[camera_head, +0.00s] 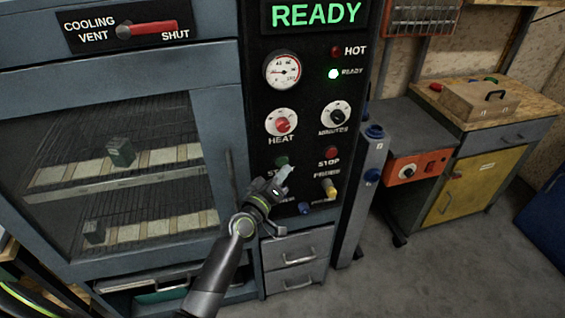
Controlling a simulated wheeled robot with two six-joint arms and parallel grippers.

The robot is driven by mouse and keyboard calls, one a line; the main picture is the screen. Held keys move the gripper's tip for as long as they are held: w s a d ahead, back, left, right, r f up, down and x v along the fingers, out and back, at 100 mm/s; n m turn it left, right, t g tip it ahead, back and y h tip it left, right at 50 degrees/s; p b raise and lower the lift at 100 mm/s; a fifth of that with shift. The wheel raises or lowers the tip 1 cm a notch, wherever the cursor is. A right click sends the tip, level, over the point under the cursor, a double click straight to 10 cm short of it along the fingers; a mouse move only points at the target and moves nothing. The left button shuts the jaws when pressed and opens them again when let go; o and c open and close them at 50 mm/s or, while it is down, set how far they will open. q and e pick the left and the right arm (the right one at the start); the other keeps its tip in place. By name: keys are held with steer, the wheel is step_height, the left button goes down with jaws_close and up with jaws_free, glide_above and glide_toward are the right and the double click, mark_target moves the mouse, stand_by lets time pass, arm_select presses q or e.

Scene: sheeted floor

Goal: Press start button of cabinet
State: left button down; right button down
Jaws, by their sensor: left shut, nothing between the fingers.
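The cabinet (215,62) is blue-grey with a black control panel on its right side. The green start button (282,161) sits on the panel below the HEAT dial. Its label starts with "ST" and the rest is hidden by my left gripper. My left gripper (284,173) is shut and empty, with its fingertips just below the green button. I cannot tell whether they touch the panel. A red STOP button (330,152) is to the right. The display (314,14) reads READY, and the green READY lamp (333,74) is lit. My right gripper is out of view.
The HEAT dial (281,123) and MINUTES dial (336,115) are above the buttons. A yellow knob (329,188) and a blue knob (304,208) are close to my gripper. Drawers (290,249) are below. A workbench (480,115) stands at the right.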

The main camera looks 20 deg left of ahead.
arm_select(q)
steer(key=shift+w+a, duration=0.25)
steer(key=shift+w, duration=0.1)
steer(key=shift+w+a, duration=0.2)
steer(key=shift+w, duration=0.1)
stand_by(0.8)
steer(key=shift+s+d, duration=0.1)
steer(key=shift+s, duration=0.05)
steer(key=shift+s+d, duration=0.35)
steer(key=shift+s, duration=0.2)
steer(key=s+d, duration=0.1)
steer(key=s, duration=0.1)
steer(key=s+d, duration=0.1)
steer(key=s, duration=0.1)
steer(key=shift+d, duration=0.4)
stand_by(0.8)
